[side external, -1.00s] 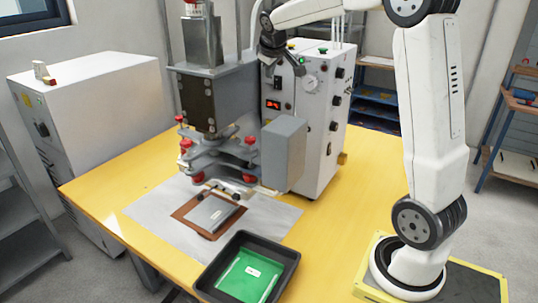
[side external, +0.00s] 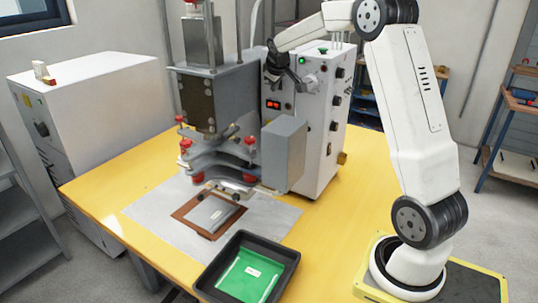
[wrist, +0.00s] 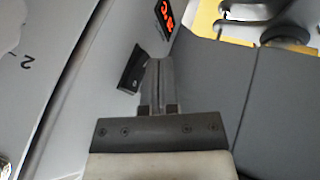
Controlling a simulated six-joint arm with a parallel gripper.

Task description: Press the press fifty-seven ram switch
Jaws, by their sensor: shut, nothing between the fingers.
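The display also shows in the wrist view (wrist: 165,16).
The grey press (side external: 205,100) with red knobs stands left of the box. A grey block (side external: 284,153) juts out before the panel. A black tray (side external: 290,262) with a green sheet (side external: 250,275) lies in front. The yellow table (side external: 350,200) is clear to the right.

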